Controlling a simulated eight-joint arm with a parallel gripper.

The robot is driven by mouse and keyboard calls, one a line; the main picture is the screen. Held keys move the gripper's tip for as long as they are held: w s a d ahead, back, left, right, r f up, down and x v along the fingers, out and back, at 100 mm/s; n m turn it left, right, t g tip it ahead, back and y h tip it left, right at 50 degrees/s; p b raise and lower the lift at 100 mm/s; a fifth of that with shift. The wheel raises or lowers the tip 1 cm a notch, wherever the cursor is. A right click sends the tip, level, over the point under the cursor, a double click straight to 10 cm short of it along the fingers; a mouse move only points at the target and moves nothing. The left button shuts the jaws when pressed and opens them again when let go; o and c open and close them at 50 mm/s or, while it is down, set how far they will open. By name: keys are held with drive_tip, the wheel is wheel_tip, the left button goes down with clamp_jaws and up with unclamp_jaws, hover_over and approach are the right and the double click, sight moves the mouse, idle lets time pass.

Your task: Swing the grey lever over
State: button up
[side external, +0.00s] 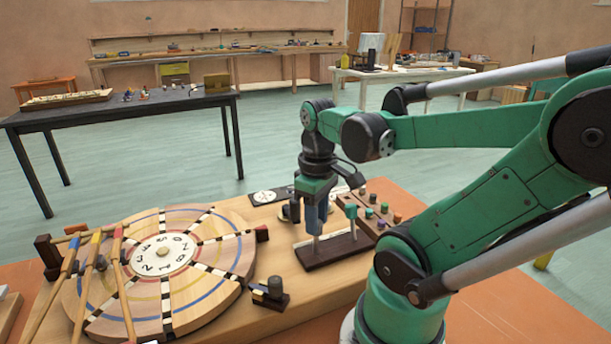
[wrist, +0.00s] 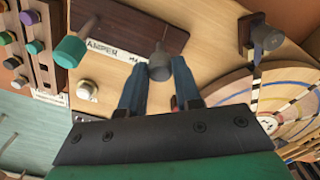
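The grey lever (wrist: 160,66) shows in the wrist view as a rounded dark grey knob between my fingertips. In the side view its pale shaft (side external: 317,244) rises from a slotted dark brown base (side external: 335,250); its knob is hidden by my fingers. My gripper (side external: 317,226) points down over it, and its two blue fingers also show in the wrist view (wrist: 159,75), one on each side of the knob. The gap looks very small; I cannot tell whether they touch it. A green-knobbed lever (side external: 350,212) stands beside it, apart from my fingers.
A round wooden wheel (side external: 180,290) with a number dial and wooden beaters lies left. A small dark block with a grey knob (side external: 272,288) stands at its edge. A row of coloured knobs (side external: 370,212) is behind right. Printed labels (wrist: 103,48) lie nearby.

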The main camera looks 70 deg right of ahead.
clamp_jaws()
drive_tip(key=shift+s+a+t+h, duration=0.3)
drive_tip(key=shift+a+t+h, duration=0.05)
drive_tip(key=shift+t+h, duration=0.15)
drive_tip(key=o, duration=0.9)
unclamp_jaws()
drive_tip(key=shift+s+a+r, duration=0.15)
drive_tip(key=shift+r, duration=1.25)
drive_tip(key=shift+s+a+r, duration=0.1)
drive_tip(key=shift+r, duration=1.25)
